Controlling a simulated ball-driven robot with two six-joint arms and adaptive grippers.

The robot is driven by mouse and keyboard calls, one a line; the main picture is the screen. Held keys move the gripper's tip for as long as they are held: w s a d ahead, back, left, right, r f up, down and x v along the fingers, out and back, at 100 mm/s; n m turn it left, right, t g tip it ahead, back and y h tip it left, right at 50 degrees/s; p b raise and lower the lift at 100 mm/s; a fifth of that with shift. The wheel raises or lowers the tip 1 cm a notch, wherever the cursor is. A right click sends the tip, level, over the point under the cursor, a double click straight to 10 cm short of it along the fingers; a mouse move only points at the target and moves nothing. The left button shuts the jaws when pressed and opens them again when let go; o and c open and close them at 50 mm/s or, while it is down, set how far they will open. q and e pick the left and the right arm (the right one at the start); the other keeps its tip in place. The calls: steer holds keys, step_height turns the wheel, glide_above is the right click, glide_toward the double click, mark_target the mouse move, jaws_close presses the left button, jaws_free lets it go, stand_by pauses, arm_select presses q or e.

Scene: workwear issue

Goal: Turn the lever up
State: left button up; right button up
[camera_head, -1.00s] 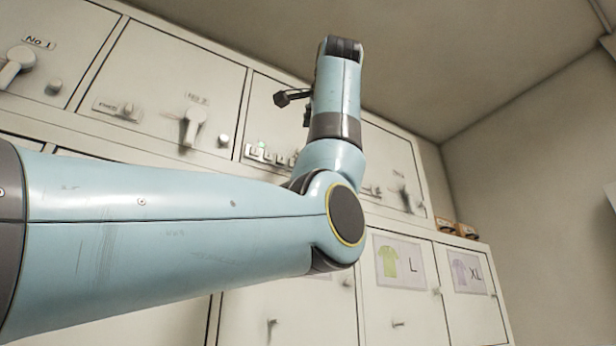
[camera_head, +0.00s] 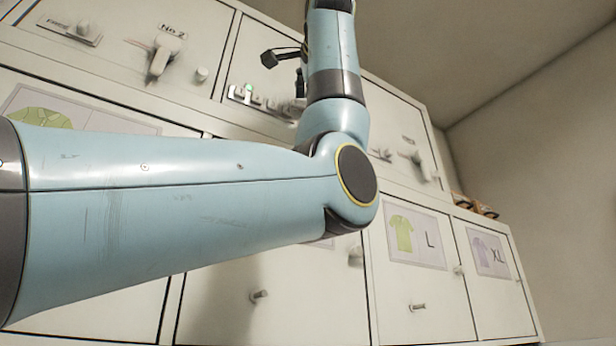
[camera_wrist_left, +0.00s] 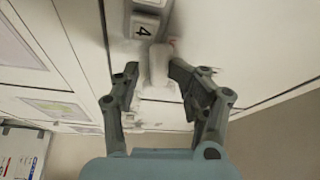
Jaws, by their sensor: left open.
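In the left wrist view, a white lever (camera_wrist_left: 160,58) stands out from the pale cabinet front, beside a block with a key marked 4 (camera_wrist_left: 143,27). My left gripper (camera_wrist_left: 154,72) is open, with one dark fingertip on each side of the lever in the picture; I cannot tell whether they touch it. In the head view, my left arm hides most of the gripper and that lever. Another lever, under the No. 2 label, shows there (camera_head: 160,58), pointing down, and one more (camera_head: 418,165) sits at the right. My right gripper is not in view.
A row of keys (camera_head: 260,101) is on the upper middle door. Below are doors with shirt pictures marked L (camera_head: 415,238) and XL (camera_head: 488,254), with small knobs sticking out. Small brown items (camera_head: 475,206) lie on the ledge at right. A wall closes the right side.

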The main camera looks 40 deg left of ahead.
arm_select(q)
steer(key=shift+w+a+f, duration=0.1)
steer(key=shift+w+a, duration=0.15)
steer(key=shift+a, duration=0.05)
steer(key=shift+s, duration=0.15)
steer(key=shift+c, duration=0.6)
jaws_close()
